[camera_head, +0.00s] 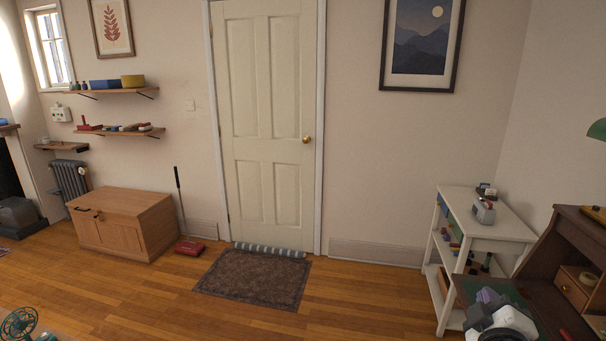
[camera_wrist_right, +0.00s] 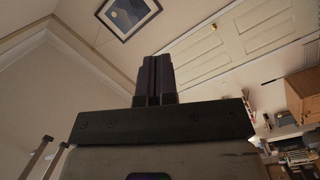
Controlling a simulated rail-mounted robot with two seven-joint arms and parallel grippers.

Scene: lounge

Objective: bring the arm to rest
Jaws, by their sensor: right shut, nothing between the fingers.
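My right gripper (camera_head: 487,296) is low at the right of the head view, in front of the brown desk and the white shelf unit. Its white and grey wrist shows just below it. In the right wrist view the fingers of the right gripper (camera_wrist_right: 156,58) are shut together with nothing between them. That view looks tilted across the wall, with the framed mountain picture (camera_wrist_right: 127,14) and the door (camera_wrist_right: 215,48) beyond the fingers. My left gripper is in neither view.
The brown desk (camera_head: 540,262) and the white shelf unit (camera_head: 483,228) stand close to my right arm. A wooden chest (camera_head: 122,222) and a patterned mat (camera_head: 255,277) are farther left. A green fan (camera_head: 18,323) shows at the lower left.

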